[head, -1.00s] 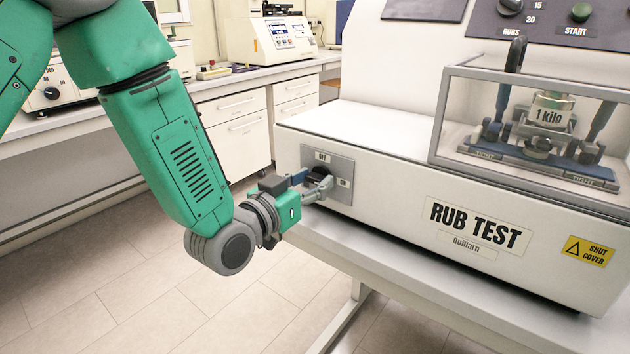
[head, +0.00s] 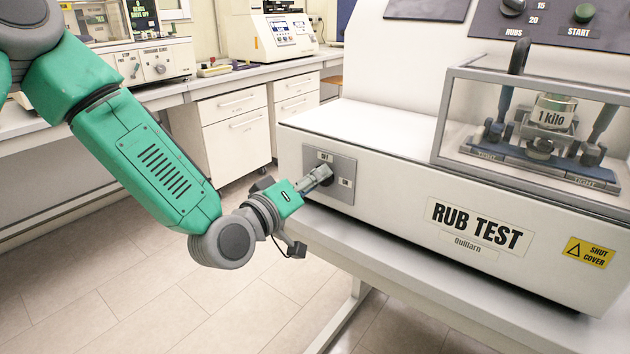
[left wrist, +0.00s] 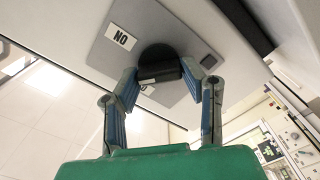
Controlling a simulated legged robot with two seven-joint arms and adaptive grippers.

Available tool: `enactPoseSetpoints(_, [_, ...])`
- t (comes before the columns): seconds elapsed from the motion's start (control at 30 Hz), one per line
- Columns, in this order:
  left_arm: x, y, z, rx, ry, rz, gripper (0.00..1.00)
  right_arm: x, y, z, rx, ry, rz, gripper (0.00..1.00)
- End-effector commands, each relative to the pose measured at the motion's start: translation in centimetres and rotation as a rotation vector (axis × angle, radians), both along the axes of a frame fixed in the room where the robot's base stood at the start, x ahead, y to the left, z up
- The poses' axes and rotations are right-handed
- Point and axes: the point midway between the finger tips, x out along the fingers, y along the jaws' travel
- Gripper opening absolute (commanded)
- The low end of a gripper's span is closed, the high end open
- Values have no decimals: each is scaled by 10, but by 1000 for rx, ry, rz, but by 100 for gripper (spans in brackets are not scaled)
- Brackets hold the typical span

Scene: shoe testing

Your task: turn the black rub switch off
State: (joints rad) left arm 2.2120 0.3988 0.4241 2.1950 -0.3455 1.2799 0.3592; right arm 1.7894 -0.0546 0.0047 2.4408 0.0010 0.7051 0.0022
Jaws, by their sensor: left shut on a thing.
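The black rub switch (left wrist: 158,62) is a round dark knob on a grey plate (head: 343,168) at the left end of the rub test machine's front. An ON label shows upside down on the plate in the left wrist view. In the head view my gripper hides most of the knob. My left gripper (head: 325,173) is shut on the knob, and its two fingers (left wrist: 160,72) sit on either side of it in the left wrist view. I cannot tell for certain which label the knob points to. My right gripper is not in view.
The white rub test machine (head: 400,205) stands on a light bench (head: 345,246). A clear cover (head: 455,110) encloses a 1 kilo weight (head: 553,112). A counter with drawers (head: 232,122) and instruments stands behind. Open floor lies below my left arm.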

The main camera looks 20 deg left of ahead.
Motion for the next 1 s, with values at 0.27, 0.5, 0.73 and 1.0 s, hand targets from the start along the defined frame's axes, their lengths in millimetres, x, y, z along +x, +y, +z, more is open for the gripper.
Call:
enactPoseSetpoints(0.27, [0,2,-5,-247,97,4,8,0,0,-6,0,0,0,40])
enactPoseSetpoints(0.5, [0,2,-7,-438,169,5,8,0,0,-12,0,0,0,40])
enactPoseSetpoints(0.73, [0,2,-7,-574,218,5,8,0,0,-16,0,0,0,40])
enactPoseSetpoints(1.0, [0,2,-8,-657,251,5,8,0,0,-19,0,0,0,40])
